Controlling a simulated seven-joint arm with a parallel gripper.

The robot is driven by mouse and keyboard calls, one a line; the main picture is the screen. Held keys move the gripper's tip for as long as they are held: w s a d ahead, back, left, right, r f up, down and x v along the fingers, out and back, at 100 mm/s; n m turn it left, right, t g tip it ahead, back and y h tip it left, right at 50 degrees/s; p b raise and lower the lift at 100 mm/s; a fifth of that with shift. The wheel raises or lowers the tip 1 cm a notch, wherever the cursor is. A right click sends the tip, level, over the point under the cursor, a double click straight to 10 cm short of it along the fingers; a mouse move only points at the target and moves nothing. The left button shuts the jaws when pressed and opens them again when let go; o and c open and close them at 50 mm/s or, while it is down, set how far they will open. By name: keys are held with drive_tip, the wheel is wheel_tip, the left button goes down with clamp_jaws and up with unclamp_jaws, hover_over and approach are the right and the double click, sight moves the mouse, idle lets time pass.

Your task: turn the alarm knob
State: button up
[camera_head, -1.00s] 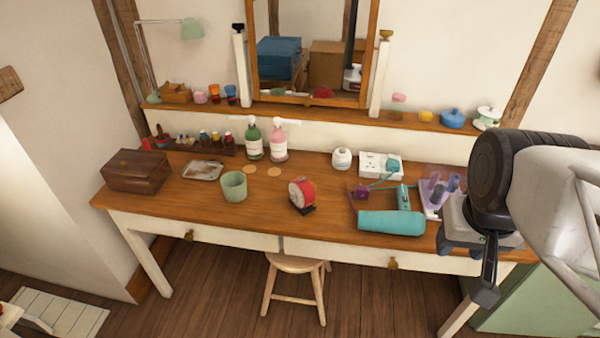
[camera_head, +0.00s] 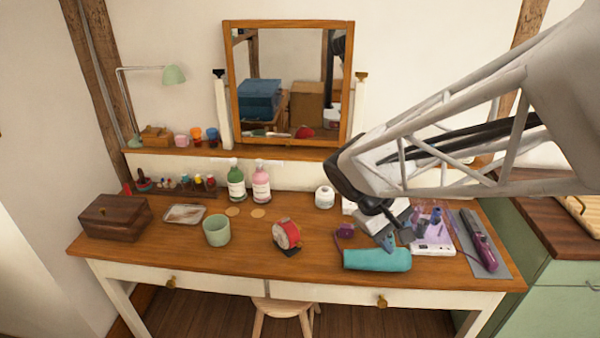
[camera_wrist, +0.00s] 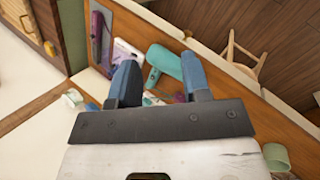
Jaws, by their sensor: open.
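A red round alarm clock (camera_head: 287,233) stands on a dark base near the middle of the wooden dressing table. Its knob is too small to make out. My gripper (camera_head: 388,238) is open and empty, above the right part of the table, beside the teal hair dryer and to the right of the clock. In the wrist view its two blue fingers (camera_wrist: 160,85) are spread apart over the table. I do not see the clock in the wrist view.
The teal hair dryer (camera_head: 377,260) lies along the front edge. A green cup (camera_head: 216,231) stands left of the clock, with pump bottles (camera_head: 261,187) behind. A purple styling iron (camera_head: 480,240) lies at the right. The tabletop just around the clock is clear.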

drive_tip(key=w+a+f+n+t+h, duration=0.1)
drive_tip(key=w+a+f+n+h, duration=0.3)
drive_tip(key=w+a+f, duration=0.35)
drive_tip(key=n+t+h, duration=0.2)
drive_tip(key=n+t, duration=0.9)
drive_tip(key=t, duration=0.1)
approach(277, 238)
drive_tip(key=shift+w+d+f, duration=0.2)
drive_tip(key=shift+w+f, duration=0.45)
drive_tip(key=shift+h, duration=0.3)
drive_tip(key=shift+x, duration=3.9)
